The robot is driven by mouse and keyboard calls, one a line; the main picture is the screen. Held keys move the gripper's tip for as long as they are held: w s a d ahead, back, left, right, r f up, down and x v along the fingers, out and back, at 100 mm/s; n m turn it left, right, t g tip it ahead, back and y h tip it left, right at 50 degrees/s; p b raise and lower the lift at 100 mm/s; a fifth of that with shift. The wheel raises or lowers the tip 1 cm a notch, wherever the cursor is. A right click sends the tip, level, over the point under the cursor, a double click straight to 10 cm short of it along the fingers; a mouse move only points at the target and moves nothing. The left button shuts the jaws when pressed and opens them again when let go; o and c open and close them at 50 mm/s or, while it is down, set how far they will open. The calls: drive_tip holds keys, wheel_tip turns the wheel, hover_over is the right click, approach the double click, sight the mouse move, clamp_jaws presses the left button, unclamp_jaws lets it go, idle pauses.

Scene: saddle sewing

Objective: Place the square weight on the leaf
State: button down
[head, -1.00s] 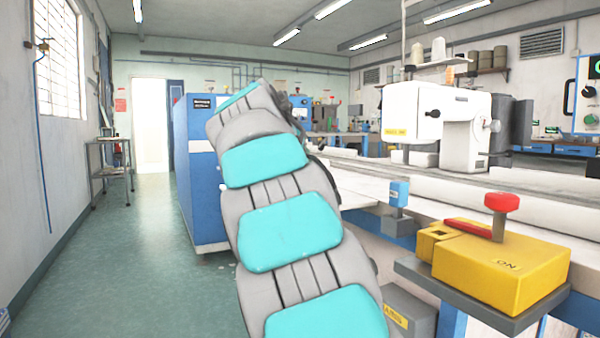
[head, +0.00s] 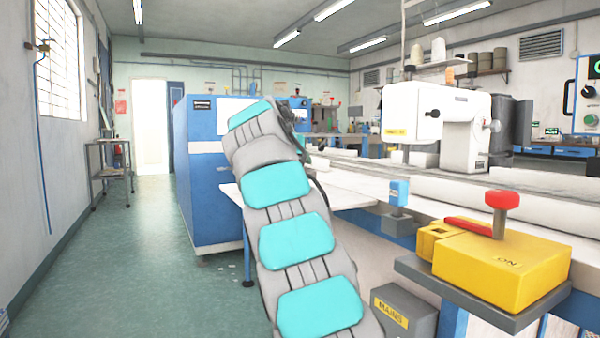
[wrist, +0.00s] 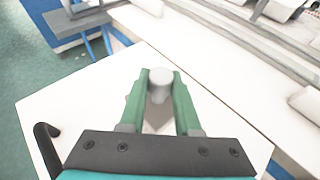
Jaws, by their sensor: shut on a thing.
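The wrist view shows my gripper (wrist: 160,82) with its two green fingers closed on a pale grey, round-topped piece (wrist: 160,86), which I take to be the square weight. Its lower part is mostly hidden between the fingers, so I cannot see a square shape. Below it lies a flat white panel (wrist: 75,100), which looks like the leaf, with a dark seam along its right side. The gap between weight and panel is unclear. In the head view the white panel (head: 345,197) shows on both sides of my arm, which hides the gripper and weight.
A white sewing machine (head: 440,115) stands on the long bench at the right. A yellow switch box (head: 500,262) with a red knob sits on a grey shelf in front. A blue cabinet (head: 205,175) stands behind my arm.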

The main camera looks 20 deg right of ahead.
wheel_tip(320, 180, down, 3)
drive_tip(key=shift+r+b, duration=0.1)
drive_tip(key=shift+b, duration=0.6)
drive_tip(key=shift+r, duration=0.1)
drive_tip(key=c, duration=0.6)
unclamp_jaws()
drive_tip(key=shift+f, duration=0.2)
drive_tip(key=shift+s+a+r, duration=0.1)
drive_tip(key=shift+r, duration=0.1)
drive_tip(key=p+v, duration=0.2)
drive_tip(key=v, duration=0.9)
drive_tip(key=shift+s+a, duration=0.25)
drive_tip(key=shift+r, duration=0.15)
